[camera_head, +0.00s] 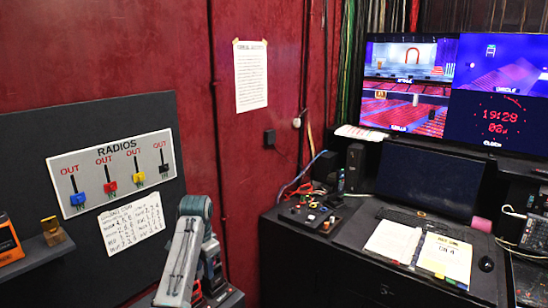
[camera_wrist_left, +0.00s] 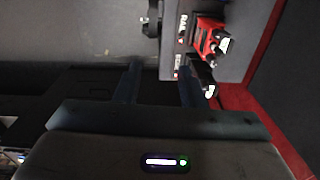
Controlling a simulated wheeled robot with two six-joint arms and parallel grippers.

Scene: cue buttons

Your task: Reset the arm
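My left arm (camera_head: 184,258) rises from the bottom of the head view, folded in front of the radio board and left of the black desk. In the left wrist view my left gripper (camera_wrist_left: 160,76) shows two dark fingers standing apart, with nothing visible between them. Its fingers lie near a grey labelled panel (camera_wrist_left: 231,54) carrying a red part (camera_wrist_left: 205,35) and dark parts. I cannot tell whether it touches the panel. Its fingertips are not clear in the head view. My right gripper is in neither view.
The radio board (camera_head: 112,170) with several coloured radios hangs on the left wall above a small shelf (camera_head: 38,258). The black desk holds a button box (camera_head: 310,215), an open binder (camera_head: 444,258), a keyboard and mouse. Monitors (camera_head: 410,85) stand behind it.

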